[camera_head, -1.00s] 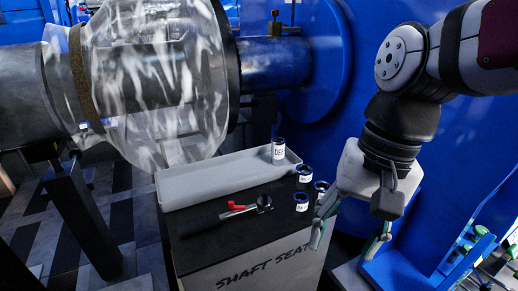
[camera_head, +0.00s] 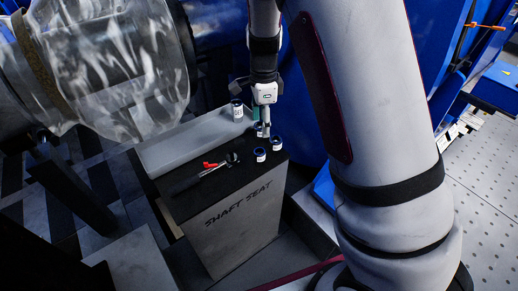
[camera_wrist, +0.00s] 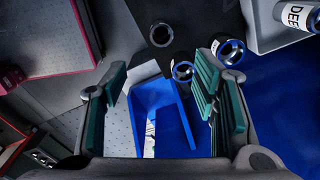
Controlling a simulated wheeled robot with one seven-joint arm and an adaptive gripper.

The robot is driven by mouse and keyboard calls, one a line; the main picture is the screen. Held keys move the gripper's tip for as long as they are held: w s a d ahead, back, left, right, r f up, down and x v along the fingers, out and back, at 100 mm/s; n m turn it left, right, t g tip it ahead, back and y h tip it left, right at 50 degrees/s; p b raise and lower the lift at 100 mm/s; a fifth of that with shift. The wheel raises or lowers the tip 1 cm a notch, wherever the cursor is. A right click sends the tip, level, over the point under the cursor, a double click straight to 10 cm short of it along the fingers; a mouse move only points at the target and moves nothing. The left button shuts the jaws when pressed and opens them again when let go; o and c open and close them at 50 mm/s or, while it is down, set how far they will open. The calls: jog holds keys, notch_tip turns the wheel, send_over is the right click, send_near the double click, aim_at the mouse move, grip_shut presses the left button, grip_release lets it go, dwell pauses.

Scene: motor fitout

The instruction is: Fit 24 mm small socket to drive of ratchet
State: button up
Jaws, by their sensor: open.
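The ratchet (camera_head: 205,175), dark with a red lever, lies on the black top of the stand marked SHAFT SEAT. Small dark sockets with blue rims and white labels stand to its right: a front one (camera_head: 260,155), a right one (camera_head: 275,143) and a back one (camera_head: 258,130), partly hidden by my gripper. I cannot read which is 24 mm. My gripper (camera_head: 265,125) is over the back of this group, open and pointing down. In the wrist view its fingers (camera_wrist: 160,78) are wide apart with nothing held; sockets (camera_wrist: 182,71) (camera_wrist: 230,50) (camera_wrist: 161,34) lie beyond them.
A grey tray (camera_head: 185,140) lies along the back of the stand, with a taller socket (camera_head: 237,110) at its right end; in the wrist view it is labelled DEEP (camera_wrist: 294,14). A large shaft in clear wrap is at the left. Blue machinery stands behind.

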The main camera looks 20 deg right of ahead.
aim_at(260, 151)
notch_tip(260, 151, down, 9)
jog(key=shift+r+b, duration=0.15)
jog(key=shift+b, duration=0.5)
jog(key=shift+w+a+f+b, duration=0.1)
jog(key=shift+a+f+b, duration=0.1)
jog(key=shift+f, duration=1.1)
jog(key=shift+w+a+f+b, duration=0.1)
jog(key=shift+a+f+b, duration=0.1)
jog(key=shift+f, duration=1.1)
grip_shut()
